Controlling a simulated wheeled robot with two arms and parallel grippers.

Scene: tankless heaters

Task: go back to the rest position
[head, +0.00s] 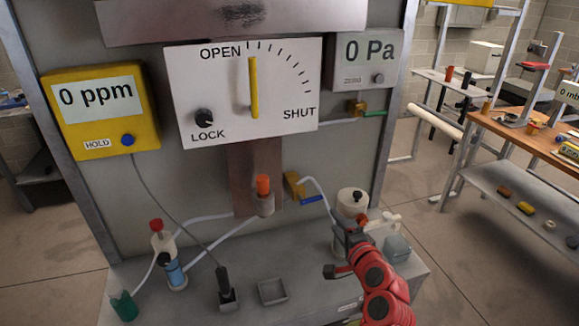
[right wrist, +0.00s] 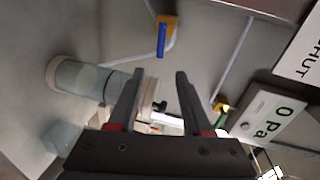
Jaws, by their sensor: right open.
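My right gripper (head: 338,254) is at the lower right of the head view, at the end of my red arm. Its two dark fingers are spread apart in the right wrist view (right wrist: 160,76), with nothing clasped between the tips. My left gripper is not in view.
The panel carries a yellow 0 ppm meter (head: 100,112), a lever dial (head: 243,92) with its yellow lever upright at OPEN, and a 0 Pa gauge (head: 366,60). A blue-handled valve (head: 311,199), an empty square tray (head: 272,292) and a green cup (head: 124,306) are lower down.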

